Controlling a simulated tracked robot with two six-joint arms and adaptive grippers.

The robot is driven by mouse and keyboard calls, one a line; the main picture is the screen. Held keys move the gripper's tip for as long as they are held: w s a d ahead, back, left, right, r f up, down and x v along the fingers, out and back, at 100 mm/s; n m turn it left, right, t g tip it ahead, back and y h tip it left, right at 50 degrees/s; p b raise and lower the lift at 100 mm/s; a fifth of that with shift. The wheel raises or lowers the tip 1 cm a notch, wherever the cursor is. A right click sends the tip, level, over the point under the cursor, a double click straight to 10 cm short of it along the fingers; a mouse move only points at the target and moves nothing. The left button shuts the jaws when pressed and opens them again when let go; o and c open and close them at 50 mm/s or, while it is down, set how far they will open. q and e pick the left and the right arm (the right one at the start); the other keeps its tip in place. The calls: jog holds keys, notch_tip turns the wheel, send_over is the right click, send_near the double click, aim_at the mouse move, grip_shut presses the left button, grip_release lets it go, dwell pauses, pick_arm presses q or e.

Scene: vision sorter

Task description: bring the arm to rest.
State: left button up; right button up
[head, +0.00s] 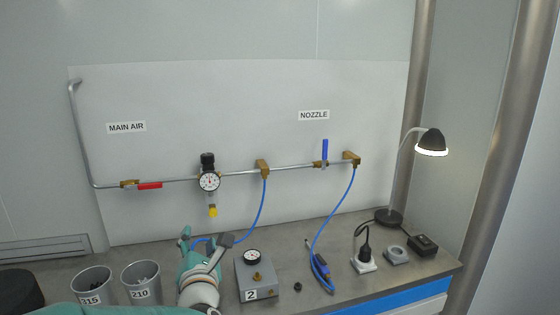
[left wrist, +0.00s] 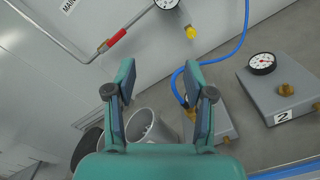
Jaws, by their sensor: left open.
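My left gripper (head: 206,241) is above the bench in the head view, between the bin marked 210 (head: 141,284) and the grey box marked 2 (head: 256,277). In the left wrist view its two fingers (left wrist: 159,76) stand apart with nothing between them. Behind the right finger a second grey box (left wrist: 222,122) is partly hidden, and a blue hose (left wrist: 177,82) runs down to it. My right gripper is not in view.
The bin marked 315 (head: 91,288) stands at the left. A gauge (head: 208,181), a red-handled valve (head: 149,186) and a blue-handled valve (head: 324,151) are on the wall pipe. A lamp (head: 431,141) and a plugged socket (head: 364,263) are at the right.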

pick_arm(q)
jog(key=s+a+f+n+g, duration=0.1)
jog(key=s+f+n+g, duration=0.25)
jog(key=f, duration=0.55)
jog(key=s+a+f+n+g+h, duration=0.1)
jog(key=s+f+n+g, duration=0.25)
jog(key=f, duration=0.65)
jog(key=s+a+f+n+g, duration=0.1)
jog(key=s+f+n+g, duration=0.3)
jog(key=f, duration=0.5)
jog(key=s+d+f+n+g+h, duration=0.3)
jog(key=s+f+n, duration=0.6)
jog(key=n, duration=0.7)
jog(key=s+d+f+n+g+h, duration=0.2)
jog(key=s+d+f+n+h, duration=0.2)
jog(key=s+f+n, duration=0.5)
jog(key=shift+s+d+f+n+g+h+b, duration=0.35)
jog(key=shift+s+d+n, duration=0.5)
jog(key=shift+s+n, duration=2.05)
jog(key=shift+w+n, duration=0.5)
jog(key=shift+w, duration=0.05)
